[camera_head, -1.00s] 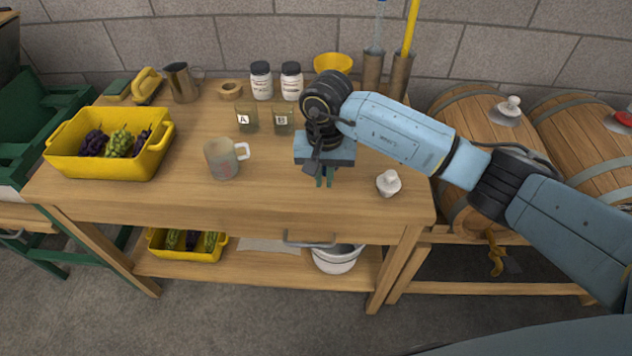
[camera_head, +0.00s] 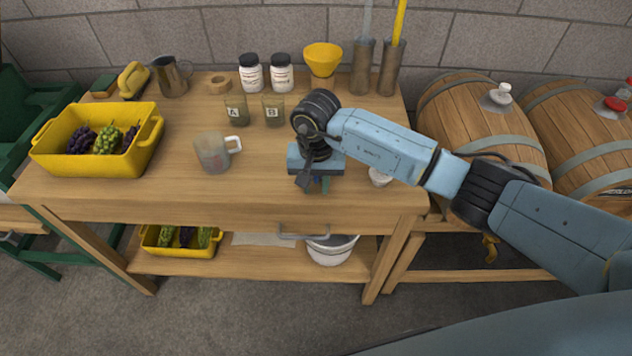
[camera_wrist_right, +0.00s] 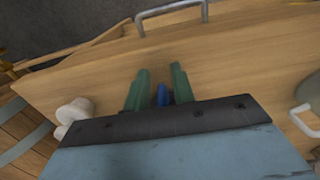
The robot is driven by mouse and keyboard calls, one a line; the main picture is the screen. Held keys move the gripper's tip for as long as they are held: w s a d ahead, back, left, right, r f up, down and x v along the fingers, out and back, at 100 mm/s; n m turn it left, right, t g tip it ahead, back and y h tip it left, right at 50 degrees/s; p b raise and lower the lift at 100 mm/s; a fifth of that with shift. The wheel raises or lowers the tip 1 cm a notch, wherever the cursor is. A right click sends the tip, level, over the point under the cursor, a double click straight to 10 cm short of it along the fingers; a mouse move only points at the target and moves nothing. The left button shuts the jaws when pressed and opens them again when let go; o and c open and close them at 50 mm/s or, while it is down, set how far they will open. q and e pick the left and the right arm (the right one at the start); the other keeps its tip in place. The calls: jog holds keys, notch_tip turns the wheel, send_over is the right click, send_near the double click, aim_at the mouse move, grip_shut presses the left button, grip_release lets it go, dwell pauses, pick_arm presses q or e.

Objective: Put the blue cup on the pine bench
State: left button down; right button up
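The pine bench (camera_head: 230,190) fills the middle of the head view, and its wooden top also shows in the right wrist view (camera_wrist_right: 225,70). My right gripper (camera_head: 319,186) points down low over the front part of the bench top. Its green fingers (camera_wrist_right: 159,88) stand apart. A small blue thing, perhaps the blue cup (camera_wrist_right: 161,95), shows between them with narrow gaps on both sides. Most of it is hidden by the gripper, so I cannot tell its full shape or whether it rests on the bench. My left gripper is not in view.
A grey mug (camera_head: 212,153) stands left of the gripper. A white bung (camera_head: 380,178) sits just right, partly behind my arm. Barrels (camera_head: 480,125) are at right.

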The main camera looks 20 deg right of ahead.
jog(key=shift+o, duration=0.2)
notch_tip(320, 180, up, 12)
jog(key=shift+r, duration=0.15)
dwell(0.5)
jog(key=shift+a, duration=0.1)
